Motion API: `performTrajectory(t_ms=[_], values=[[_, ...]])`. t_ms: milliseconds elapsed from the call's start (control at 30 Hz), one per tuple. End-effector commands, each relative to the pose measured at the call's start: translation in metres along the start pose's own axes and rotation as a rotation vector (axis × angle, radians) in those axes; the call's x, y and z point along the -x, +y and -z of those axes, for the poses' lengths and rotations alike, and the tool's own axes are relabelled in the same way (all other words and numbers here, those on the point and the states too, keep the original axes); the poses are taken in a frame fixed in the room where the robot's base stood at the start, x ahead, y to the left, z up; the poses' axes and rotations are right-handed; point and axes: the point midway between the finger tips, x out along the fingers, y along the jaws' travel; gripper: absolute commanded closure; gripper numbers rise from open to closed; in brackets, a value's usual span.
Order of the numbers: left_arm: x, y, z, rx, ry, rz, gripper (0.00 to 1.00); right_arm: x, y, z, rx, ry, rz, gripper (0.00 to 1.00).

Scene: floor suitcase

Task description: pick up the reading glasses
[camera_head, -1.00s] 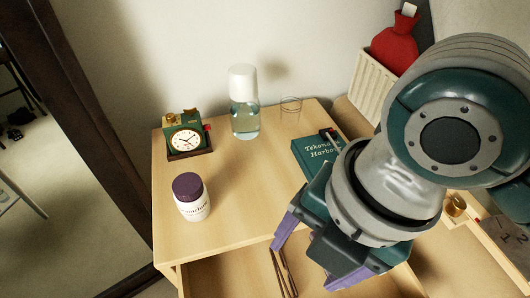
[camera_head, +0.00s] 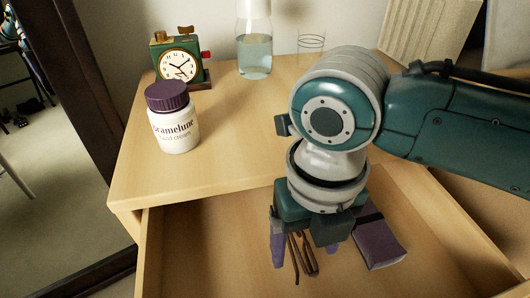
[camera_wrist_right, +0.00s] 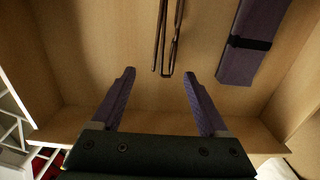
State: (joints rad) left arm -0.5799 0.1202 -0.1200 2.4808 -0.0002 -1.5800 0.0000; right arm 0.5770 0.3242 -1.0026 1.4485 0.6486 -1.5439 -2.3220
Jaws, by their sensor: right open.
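The reading glasses (camera_head: 302,254) lie folded in the open drawer, with thin brown temples. In the right wrist view the glasses (camera_wrist_right: 166,50) sit beyond the fingertips, roughly in line with the gap between them; their far end is cut off by the picture's top edge. My right gripper (camera_head: 302,258) points down over the drawer and partly covers the glasses in the head view. In the right wrist view the right gripper (camera_wrist_right: 159,75) is open, its purple fingers spread and nothing between them. My left gripper is not in view.
A purple case with a dark band (camera_head: 378,240) lies in the drawer (camera_head: 200,250), right of the glasses. On the tabletop are a hand cream jar (camera_head: 174,125), a clock (camera_head: 178,65), a bottle (camera_head: 254,50) and a clear glass (camera_head: 311,46). The drawer's left part is bare.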

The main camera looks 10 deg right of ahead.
Motion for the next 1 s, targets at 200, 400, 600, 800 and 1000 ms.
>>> performTrajectory(t_ms=[200,400,600,800,1000], values=[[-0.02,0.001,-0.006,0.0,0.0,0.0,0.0,-0.027,-0.002,0.001,-0.001,-0.001,-0.001,0.22],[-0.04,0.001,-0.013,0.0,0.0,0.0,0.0,-0.057,-0.004,0.001,0.0,-0.001,-0.001,0.22],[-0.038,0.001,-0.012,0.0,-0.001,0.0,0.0,-0.056,-0.004,0.001,0.0,-0.003,0.0,0.22],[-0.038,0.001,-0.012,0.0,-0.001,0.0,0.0,-0.056,-0.004,0.001,0.0,-0.003,0.0,0.39],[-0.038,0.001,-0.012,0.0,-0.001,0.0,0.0,-0.056,-0.005,0.001,-0.001,-0.002,0.0,0.62]])
